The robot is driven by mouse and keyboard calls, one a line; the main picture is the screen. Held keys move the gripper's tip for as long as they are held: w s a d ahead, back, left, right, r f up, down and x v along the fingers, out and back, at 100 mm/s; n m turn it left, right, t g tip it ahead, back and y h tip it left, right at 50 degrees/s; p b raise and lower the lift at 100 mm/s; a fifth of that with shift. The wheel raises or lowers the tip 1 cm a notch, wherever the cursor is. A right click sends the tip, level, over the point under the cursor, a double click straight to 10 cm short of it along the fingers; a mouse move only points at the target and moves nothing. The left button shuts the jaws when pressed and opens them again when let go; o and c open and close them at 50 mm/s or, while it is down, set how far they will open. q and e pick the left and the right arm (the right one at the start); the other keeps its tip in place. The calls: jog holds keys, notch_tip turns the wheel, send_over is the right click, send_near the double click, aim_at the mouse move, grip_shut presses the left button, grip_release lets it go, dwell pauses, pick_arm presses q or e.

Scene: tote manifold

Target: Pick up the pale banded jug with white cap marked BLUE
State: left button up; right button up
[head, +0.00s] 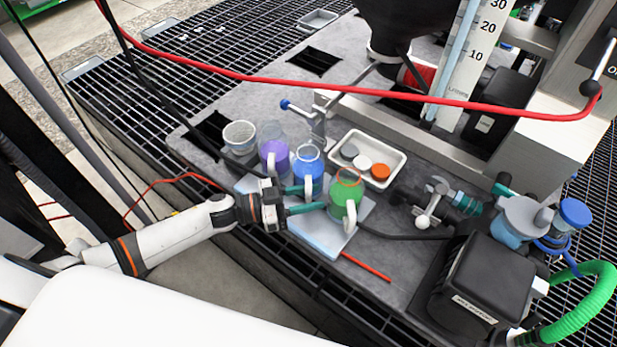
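Three clear jugs with white handles stand on the grey deck: one with purple contents (273,152), one with blue contents (308,165) and one with green contents (346,194) and an orange rim band. None shows a cap on its top. I cannot read a BLUE mark; the blue-filled jug is the likeliest match. A grey cap (349,151), a white cap (362,162) and an orange cap (380,171) lie in a white tray (395,160). My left gripper (312,198) is open, its teal fingers apart near the blue jug's handle and the green jug. My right gripper is not visible.
A pale cup (239,136) stands left of the jugs. A metal tap (318,122) rises behind the blue jug. A pale blue mat (322,238) lies under the front jugs. A red hose (300,84) crosses above, and a black box (487,278) stands at right.

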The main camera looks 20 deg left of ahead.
pick_arm(q)
jog(key=shift+c, duration=0.2)
grip_shut()
jog(key=shift+r, duration=0.2)
